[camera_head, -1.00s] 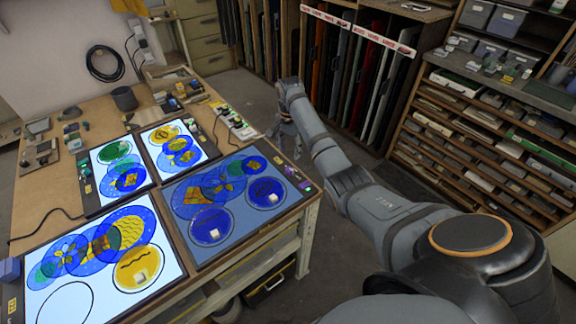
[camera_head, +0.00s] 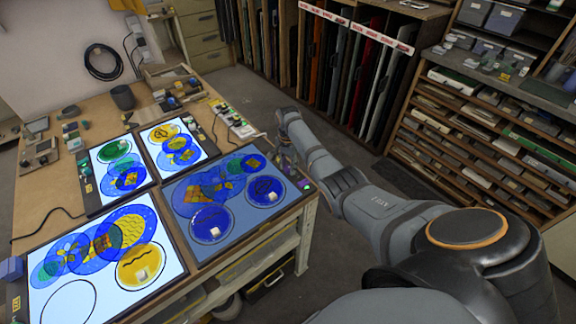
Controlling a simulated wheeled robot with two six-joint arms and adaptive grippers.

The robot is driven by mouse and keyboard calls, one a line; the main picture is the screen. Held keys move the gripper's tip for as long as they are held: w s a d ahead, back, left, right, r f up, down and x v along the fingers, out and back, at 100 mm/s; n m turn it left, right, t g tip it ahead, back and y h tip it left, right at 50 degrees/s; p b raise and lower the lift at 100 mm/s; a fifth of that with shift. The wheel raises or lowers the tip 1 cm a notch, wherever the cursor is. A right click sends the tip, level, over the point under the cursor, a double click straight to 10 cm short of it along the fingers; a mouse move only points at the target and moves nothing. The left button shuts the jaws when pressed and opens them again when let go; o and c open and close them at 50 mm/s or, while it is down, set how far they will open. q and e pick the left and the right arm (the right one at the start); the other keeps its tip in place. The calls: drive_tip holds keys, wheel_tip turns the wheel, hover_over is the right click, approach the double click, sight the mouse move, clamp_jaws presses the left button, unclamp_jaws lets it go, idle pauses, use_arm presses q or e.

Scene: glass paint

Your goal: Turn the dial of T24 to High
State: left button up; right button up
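Several light panels lie on the wooden table. One panel (camera_head: 236,222) at the right table edge glows a dimmer grey-blue than the others. Its control strip on the right edge carries a small green light (camera_head: 307,187) and is partly hidden by my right gripper. I cannot read which panel is marked T24, and the dial's setting is too small to tell. My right gripper (camera_head: 288,163) is by the far right corner of the dim panel, small and dark; I cannot tell whether it touches anything or is open. My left gripper is not in view.
Bright panels lie at front left (camera_head: 98,262), left (camera_head: 120,170) and back (camera_head: 178,147), with round coloured glass pieces on them. A power strip (camera_head: 236,124) and small items line the back. Shelves (camera_head: 490,150) stand right. Floor beyond the table is clear.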

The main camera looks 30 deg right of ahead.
clamp_jaws()
drive_tip(key=shift+r+n, duration=0.1)
drive_tip(key=shift+n, duration=0.3)
drive_tip(key=shift+n+p, duration=0.5)
drive_tip(key=shift+n, duration=0.2)
drive_tip(key=n+p, duration=0.1)
drive_tip(key=n, duration=0.1)
drive_tip(key=shift+n, duration=0.3)
drive_tip(key=n+p, duration=0.1)
drive_tip(key=n, duration=1.1)
drive_tip(key=shift+w+n, duration=0.1)
drive_tip(key=shift+n, duration=0.2)
drive_tip(key=n, duration=0.6)
drive_tip(key=shift+n, duration=0.4)
